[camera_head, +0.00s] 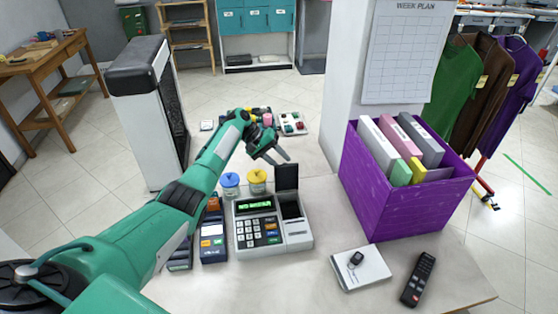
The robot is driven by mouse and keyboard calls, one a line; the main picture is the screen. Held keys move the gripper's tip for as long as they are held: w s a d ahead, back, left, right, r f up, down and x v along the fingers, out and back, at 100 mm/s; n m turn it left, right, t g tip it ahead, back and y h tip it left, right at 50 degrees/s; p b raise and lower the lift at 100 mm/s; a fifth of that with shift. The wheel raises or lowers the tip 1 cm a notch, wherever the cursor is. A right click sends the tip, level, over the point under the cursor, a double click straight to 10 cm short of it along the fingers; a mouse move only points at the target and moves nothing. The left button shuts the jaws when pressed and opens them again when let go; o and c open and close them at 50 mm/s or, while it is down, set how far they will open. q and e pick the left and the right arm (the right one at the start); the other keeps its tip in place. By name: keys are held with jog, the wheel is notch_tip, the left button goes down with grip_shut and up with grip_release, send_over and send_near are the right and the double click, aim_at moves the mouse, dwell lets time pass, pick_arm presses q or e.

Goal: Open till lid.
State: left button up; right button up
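The till (272,246) is a light grey register on the counter, with a lit green display and a keypad. Its dark lid (287,177) stands upright at the back right of the till, above a dark recess with a light part inside. My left gripper (282,158) is just behind and above the raised lid, with its fingers apart and nothing seen between them. I cannot tell whether a finger touches the lid. My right gripper is not in view.
Card terminals (213,238) stand left of the till, partly behind my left arm. A blue-lidded jar (230,184) and a yellow-lidded jar (257,181) stand behind it. A purple box (400,195) of folders, a notepad (345,276) with keys and a remote (418,279) lie right.

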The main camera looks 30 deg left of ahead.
pick_arm(q)
jog(key=b+v, duration=0.3)
jog(key=v, duration=1)
jog(key=shift+a, duration=0.2)
